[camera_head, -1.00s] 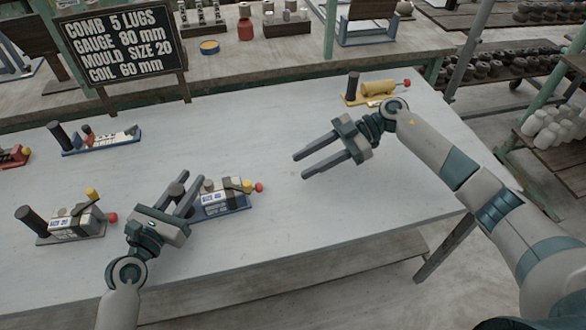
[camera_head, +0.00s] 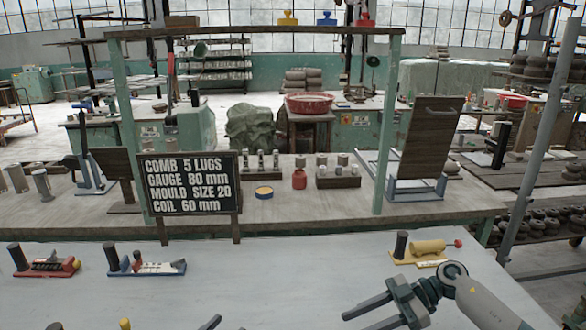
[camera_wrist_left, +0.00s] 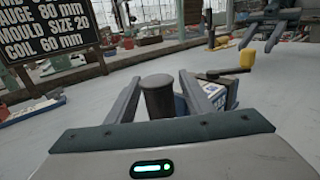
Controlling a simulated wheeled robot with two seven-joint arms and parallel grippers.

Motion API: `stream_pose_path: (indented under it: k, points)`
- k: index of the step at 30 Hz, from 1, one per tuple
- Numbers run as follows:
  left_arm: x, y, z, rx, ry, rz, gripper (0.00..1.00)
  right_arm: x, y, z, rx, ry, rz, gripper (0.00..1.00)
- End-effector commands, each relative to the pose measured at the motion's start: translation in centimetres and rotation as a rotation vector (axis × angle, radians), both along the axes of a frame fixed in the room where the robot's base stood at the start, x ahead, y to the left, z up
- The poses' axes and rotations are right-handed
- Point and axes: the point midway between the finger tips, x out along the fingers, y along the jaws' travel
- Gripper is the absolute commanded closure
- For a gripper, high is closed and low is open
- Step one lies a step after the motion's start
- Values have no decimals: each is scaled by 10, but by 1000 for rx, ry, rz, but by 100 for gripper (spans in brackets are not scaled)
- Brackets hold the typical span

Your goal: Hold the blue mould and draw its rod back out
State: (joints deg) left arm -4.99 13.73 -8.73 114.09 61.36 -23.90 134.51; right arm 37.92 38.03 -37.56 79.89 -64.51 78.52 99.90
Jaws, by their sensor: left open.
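In the left wrist view, the blue mould (camera_wrist_left: 197,100) has a blue and white labelled body, partly hidden by a finger. A rod with a yellow end (camera_wrist_left: 246,57) sticks out to its right. Its dark upright post (camera_wrist_left: 157,96) stands between the spread fingers of my left gripper (camera_wrist_left: 160,82), which is open with a gap at both sides of the post. My right gripper (camera_head: 358,318) is open and empty at the lower right, above the table.
A yellow mould (camera_head: 428,247) with a red knob lies beyond my right gripper. A blue-based device (camera_head: 152,268) and a red-based one (camera_head: 50,264) stand at the back left. A black sign (camera_head: 189,186) reads MOULD SIZE 20. The middle of the white table (camera_head: 300,270) is clear.

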Motion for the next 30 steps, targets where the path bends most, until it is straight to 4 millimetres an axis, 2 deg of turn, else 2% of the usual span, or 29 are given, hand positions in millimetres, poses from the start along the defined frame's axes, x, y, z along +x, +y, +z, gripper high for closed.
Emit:
stream_pose_path:
  k: [8, 24, 30]
  points:
    - [-13, 8, -1, 1, 2, 0, 53, 0, 0, 0, 0, 0, 0, 61]
    - [-86, 52, -1, 2, 2, -1, 53, 0, 0, 0, 0, 0, 0, 61]
    - [-100, 61, -1, 2, 1, -1, 53, 0, 0, 0, 0, 0, 0, 61]
